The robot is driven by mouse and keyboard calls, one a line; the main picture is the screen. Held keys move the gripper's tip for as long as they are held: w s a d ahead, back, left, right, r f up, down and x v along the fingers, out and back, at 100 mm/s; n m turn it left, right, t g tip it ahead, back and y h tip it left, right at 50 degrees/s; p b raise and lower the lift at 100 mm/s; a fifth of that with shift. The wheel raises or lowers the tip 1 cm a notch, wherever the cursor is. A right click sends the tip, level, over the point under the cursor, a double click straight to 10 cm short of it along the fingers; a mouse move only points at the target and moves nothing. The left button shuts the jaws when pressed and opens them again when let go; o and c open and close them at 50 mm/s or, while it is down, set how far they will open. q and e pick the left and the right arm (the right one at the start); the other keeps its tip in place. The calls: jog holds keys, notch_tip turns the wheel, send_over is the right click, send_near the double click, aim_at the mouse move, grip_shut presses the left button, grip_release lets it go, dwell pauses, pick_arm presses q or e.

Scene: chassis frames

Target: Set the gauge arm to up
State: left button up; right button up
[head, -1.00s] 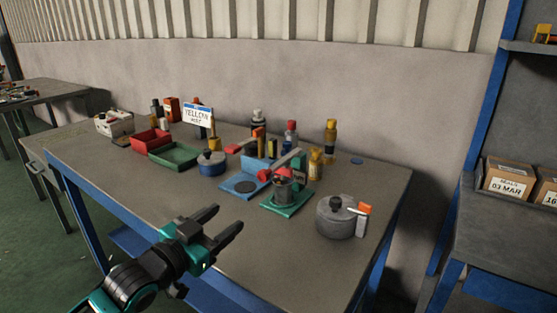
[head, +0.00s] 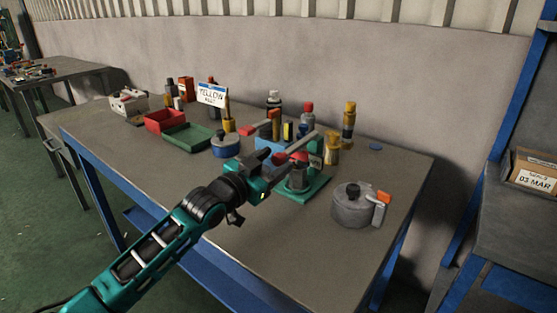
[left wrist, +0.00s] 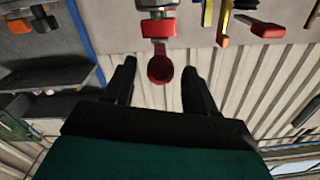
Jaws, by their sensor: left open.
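A small fixture on a green base plate (head: 312,189) stands near the table's right-hand part, with a grey body, red parts and a dark green upright block (head: 316,152). A light grey bar (head: 303,141) slants up to the right at its top; I take it for the gauge arm. A red part (head: 280,158) shows at its lower left end. My left gripper (head: 268,172) is just left of the fixture. In the left wrist view the left gripper (left wrist: 159,78) is open, with a red rounded knob (left wrist: 160,68) between and slightly beyond the fingertips. Contact is not visible. My right gripper is out of view.
A grey lidded pot (head: 350,206) with an orange-tipped handle stands to the right. A blue pot (head: 225,145), red bin (head: 165,121) and green tray (head: 187,137) are left. Several bottles stand behind. The table's front part is clear.

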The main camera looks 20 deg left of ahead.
aim_at(298, 146)
pick_arm(q)
jog(key=shift+x, duration=1.2)
jog(key=shift+c, duration=0.2)
grip_shut()
